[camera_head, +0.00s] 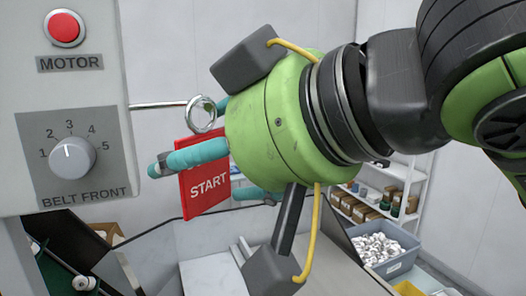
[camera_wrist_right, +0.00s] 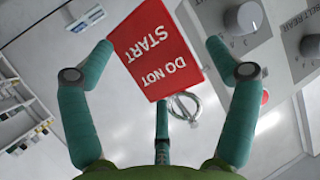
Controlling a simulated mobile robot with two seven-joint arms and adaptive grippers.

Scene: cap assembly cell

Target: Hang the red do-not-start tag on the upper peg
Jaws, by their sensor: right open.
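The red tag (camera_head: 207,190), lettered START in the head view and DO NOT START in the wrist view (camera_wrist_right: 160,45), hangs roughly upright beside the control panel. A metal ring (camera_head: 201,114) is at its top edge, also seen in the wrist view (camera_wrist_right: 184,107). A thin metal peg (camera_head: 158,105) sticks out right from the panel; its free end meets the ring, which looks to be around it. My right gripper (camera_head: 200,172) is open, its teal fingers spread around the tag; one crosses in front of it. The wrist view shows gaps beside the tag. My left gripper is out of view.
The grey control panel (camera_head: 100,15) with a red MOTOR button (camera_head: 64,27) and BELT FRONT knob (camera_head: 72,158) stands close left of the fingers. A conveyor (camera_head: 75,275) is below left. A grey bin (camera_head: 388,265) of white parts and a shelf (camera_head: 412,180) stand at right.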

